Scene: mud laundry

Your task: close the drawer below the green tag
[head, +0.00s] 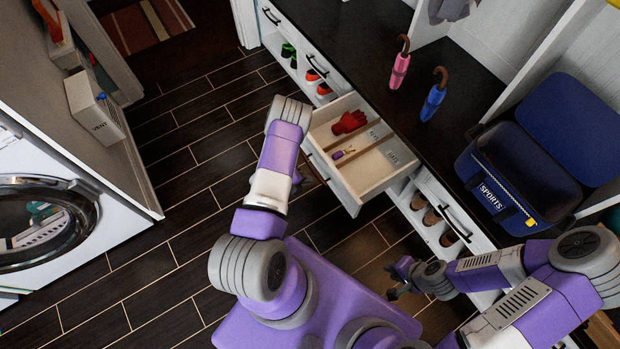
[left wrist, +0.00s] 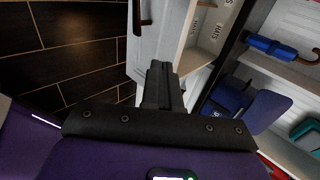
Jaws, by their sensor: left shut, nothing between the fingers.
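One drawer (head: 378,166) of the bench is pulled open. It holds red gloves (head: 349,122), a small purple-and-white item (head: 343,155) and compartments lettered HATS. No green tag can be made out in either view. In the left wrist view my left gripper (left wrist: 162,82) is shut and empty, just before the white front of the open drawer (left wrist: 152,38); I cannot tell whether they touch. My right gripper (head: 397,278) is open and empty, low beside the bench front.
The dark bench top (head: 370,55) carries pink (head: 400,68) and blue (head: 433,100) umbrellas and a blue SPORTS bag (head: 515,180). Shoes (head: 432,217) sit in cubbies below. A washing machine (head: 100,230) stands left. The floor between is clear.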

